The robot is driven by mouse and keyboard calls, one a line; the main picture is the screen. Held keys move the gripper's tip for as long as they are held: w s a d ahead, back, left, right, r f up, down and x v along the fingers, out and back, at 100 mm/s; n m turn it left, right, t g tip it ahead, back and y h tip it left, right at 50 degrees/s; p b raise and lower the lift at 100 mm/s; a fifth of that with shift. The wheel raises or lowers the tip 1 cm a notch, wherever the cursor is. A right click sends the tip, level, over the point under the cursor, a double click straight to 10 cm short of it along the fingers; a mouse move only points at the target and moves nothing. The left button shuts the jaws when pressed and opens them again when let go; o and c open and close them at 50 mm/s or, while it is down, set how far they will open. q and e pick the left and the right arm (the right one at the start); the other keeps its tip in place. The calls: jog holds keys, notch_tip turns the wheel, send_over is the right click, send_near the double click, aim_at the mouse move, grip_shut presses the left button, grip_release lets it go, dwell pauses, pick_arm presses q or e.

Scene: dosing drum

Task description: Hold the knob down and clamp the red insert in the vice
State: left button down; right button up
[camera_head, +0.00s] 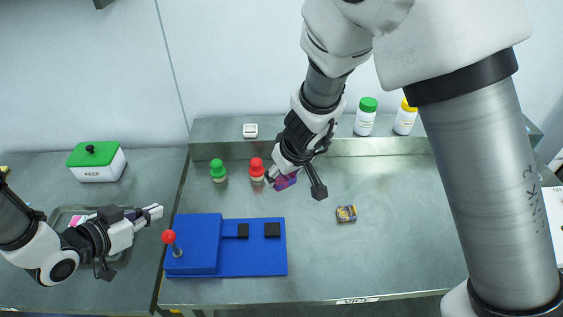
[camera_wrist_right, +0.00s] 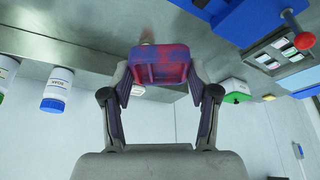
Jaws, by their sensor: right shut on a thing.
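The blue vice (camera_head: 195,258) lies on the bench at the lower left, with two dark jaw blocks on top. Its red knob (camera_head: 169,237) stands on a metal stem at the vice's left end. My left gripper (camera_head: 158,212) is above and left of the knob, apart from it; whether its fingers are parted is unclear. My right gripper (camera_head: 291,182) is shut on the red insert (camera_head: 284,182), a red and purple block, behind the vice. In the right wrist view the insert (camera_wrist_right: 160,66) sits between both fingers.
A green-topped piece (camera_head: 218,170) and a red-topped piece (camera_head: 257,168) stand left of my right gripper. A small dark and yellow block (camera_head: 346,213) lies right of the vice. Two bottles (camera_head: 366,118) (camera_head: 405,118) stand on the back ledge. A green-lidded KEEP box (camera_head: 97,164) is at left.

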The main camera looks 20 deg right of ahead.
jog(key=w+a+f+n+g+y, duration=0.2)
jog(key=w+a+n+y, duration=0.15)
jog(key=a+n, duration=0.5)
pick_arm(q)
jog(key=shift+w, duration=0.1)
pick_arm(e)
jog(key=f+n, duration=0.1)
jog(key=f, duration=0.4)
jog(key=f+n, duration=0.1)
jog(key=f, duration=0.5)
jog(key=f+n, duration=0.1)
jog(key=f, duration=0.5)
jog(key=shift+s+d+f+g, duration=0.1)
jog(key=shift+s+d+g, duration=0.15)
jog(key=shift+g, duration=0.15)
pick_arm(q)
jog(key=shift+f, duration=1.1)
